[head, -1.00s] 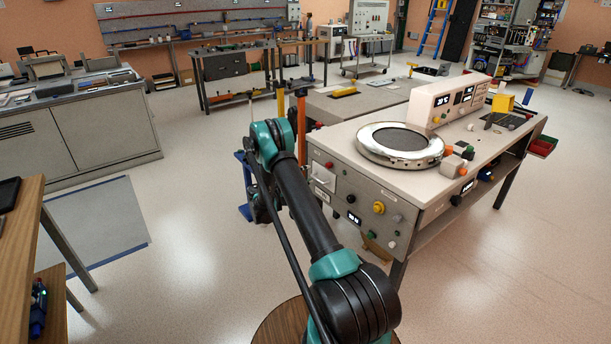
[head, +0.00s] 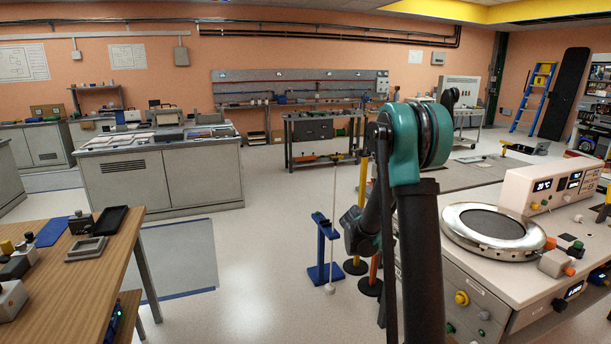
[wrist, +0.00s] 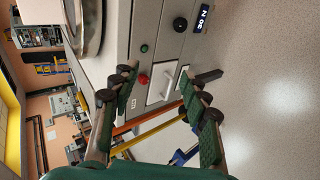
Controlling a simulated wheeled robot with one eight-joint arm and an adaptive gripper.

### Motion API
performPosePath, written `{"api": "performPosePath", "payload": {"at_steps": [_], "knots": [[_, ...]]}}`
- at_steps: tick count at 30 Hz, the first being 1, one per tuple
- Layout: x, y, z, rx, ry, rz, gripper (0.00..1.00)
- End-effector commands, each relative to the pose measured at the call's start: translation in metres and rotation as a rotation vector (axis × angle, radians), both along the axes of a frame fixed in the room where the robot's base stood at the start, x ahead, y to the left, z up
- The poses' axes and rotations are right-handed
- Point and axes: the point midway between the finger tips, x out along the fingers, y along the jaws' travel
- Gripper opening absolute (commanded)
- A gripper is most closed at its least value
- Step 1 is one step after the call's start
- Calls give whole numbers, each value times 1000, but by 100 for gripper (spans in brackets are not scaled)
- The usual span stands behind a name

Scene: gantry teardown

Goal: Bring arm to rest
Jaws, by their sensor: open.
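My gripper (wrist: 163,105) shows in the wrist view with its two green-padded fingers spread apart and nothing between them. Beyond the fingers is the front of a grey cabinet (wrist: 150,30) with a white handled panel, a red button and a green button. In the head view my teal and black arm rises at the right of centre, its elbow bent over at the top. The gripper itself is hidden behind the arm there.
The console bench (head: 475,265) with a round metal ring (head: 492,226) stands close at right. A wooden table (head: 95,262) is at left. A blue stand (head: 324,245) and orange and yellow posts stand on the floor behind my arm. Open floor lies between table and arm.

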Motion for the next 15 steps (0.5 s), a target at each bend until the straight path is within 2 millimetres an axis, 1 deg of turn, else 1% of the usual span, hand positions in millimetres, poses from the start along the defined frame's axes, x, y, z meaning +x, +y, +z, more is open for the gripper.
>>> {"api": "performPosePath", "payload": {"at_steps": [1,5,6,11,15], "knots": [[-17,3,6,42,-4,-6,46],[-57,14,13,159,-17,-23,46],[-70,18,15,196,-22,-28,46],[-122,36,18,341,-39,-49,46],[-169,55,17,468,-54,-73,46]]}}
